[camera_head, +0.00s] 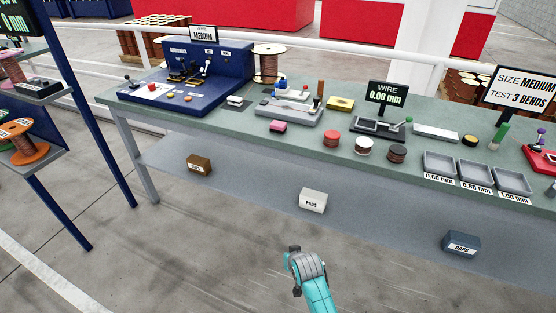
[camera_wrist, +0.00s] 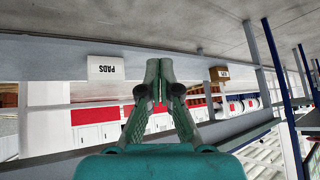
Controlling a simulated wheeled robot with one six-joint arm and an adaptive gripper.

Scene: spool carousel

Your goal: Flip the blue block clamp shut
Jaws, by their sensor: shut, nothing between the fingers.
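A grey fixture (camera_head: 290,109) stands on the green bench. A small blue part (camera_head: 281,85) sits on its upper left, beside a pale block with small red parts. This may be the blue block clamp, but it is too small to tell whether its lever is up or down. A large blue machine (camera_head: 185,90) with black levers stands to its left. My gripper (camera_wrist: 159,64) is shut and empty in the wrist view, fingertips together. In the head view my arm's end is low in front of the bench, apart from the fixture.
The bench (camera_head: 230,118) also holds red, white and dark spools, a wire gauge display (camera_head: 385,93) and grey trays (camera_head: 475,172). A PADS box (camera_head: 313,200) sits on the lower shelf, also in the wrist view. A blue-framed rack stands left. Floor in front is clear.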

